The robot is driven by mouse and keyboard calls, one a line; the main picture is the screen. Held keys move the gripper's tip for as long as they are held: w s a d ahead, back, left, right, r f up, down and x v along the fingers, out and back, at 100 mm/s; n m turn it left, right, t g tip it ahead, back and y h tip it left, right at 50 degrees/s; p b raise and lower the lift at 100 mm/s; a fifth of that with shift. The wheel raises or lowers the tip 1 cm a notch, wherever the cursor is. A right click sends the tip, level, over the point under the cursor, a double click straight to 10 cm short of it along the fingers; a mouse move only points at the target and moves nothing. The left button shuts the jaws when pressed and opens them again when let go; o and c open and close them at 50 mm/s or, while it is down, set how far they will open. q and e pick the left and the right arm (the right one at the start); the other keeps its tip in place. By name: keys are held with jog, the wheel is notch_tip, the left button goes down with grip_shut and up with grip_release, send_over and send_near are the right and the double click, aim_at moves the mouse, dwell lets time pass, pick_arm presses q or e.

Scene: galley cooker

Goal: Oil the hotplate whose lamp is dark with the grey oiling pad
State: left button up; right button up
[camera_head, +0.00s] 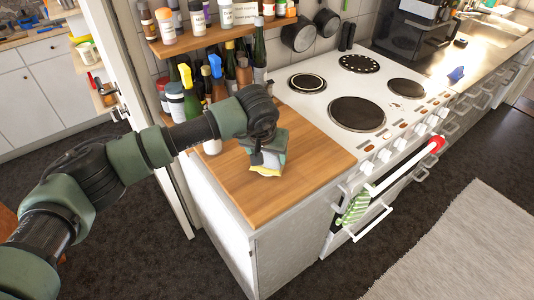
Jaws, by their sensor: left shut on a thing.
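My left gripper (267,155) is low over the wooden counter, left of the cooker, and points down. It is shut on a small pad (266,171), of which a pale yellow edge shows at the counter top. The gripper hides most of the pad, so I cannot tell whether it is the grey one. The white cooker top (325,98) has a large dark front hotplate (357,114), a ringed left hotplate (307,82), a dotted back hotplate (359,63) and a right hotplate (406,88). The lamps are too small to read. My right gripper is out of view.
Several bottles (216,80) stand at the counter's back left, below a spice shelf (205,38). The wooden counter (308,165) is clear right of the gripper. A white oven rail (400,172) with a red end and a green striped towel (352,208) is at the cooker's front.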

aim_at(267, 154)
pick_arm(q)
jog(key=shift+w+r+p, duration=0.1)
jog(key=shift+r+p, duration=0.75)
jog(key=shift+r, duration=2.55)
jog(key=shift+a, duration=0.1)
